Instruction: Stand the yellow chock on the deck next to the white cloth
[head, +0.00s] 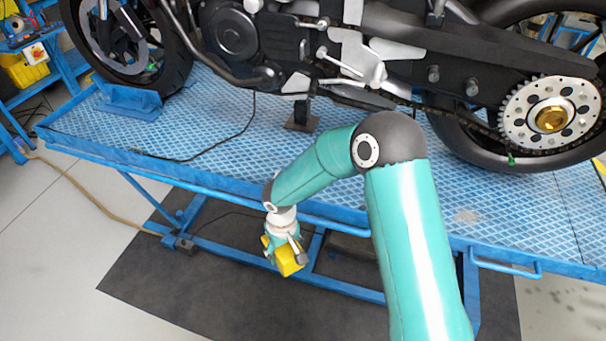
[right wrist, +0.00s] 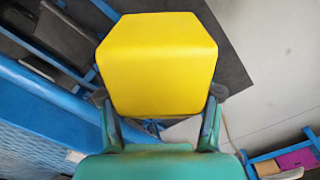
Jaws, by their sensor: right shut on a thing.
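My right gripper (head: 283,248) hangs in front of the deck's near edge, outside the lift deck (head: 330,170) and below its top. It is shut on the yellow chock (head: 290,262). In the right wrist view the chock (right wrist: 158,65) fills the space between the two fingers, and its broad face is toward the camera. My left gripper is not in view.
A motorcycle (head: 330,45) stands along the deck, with its rear sprocket (head: 550,119) at the right. A thin black cable (head: 215,150) crosses the deck at left. A blue rail (head: 150,163) runs along the near edge. The deck is mostly bare in front of the motorcycle.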

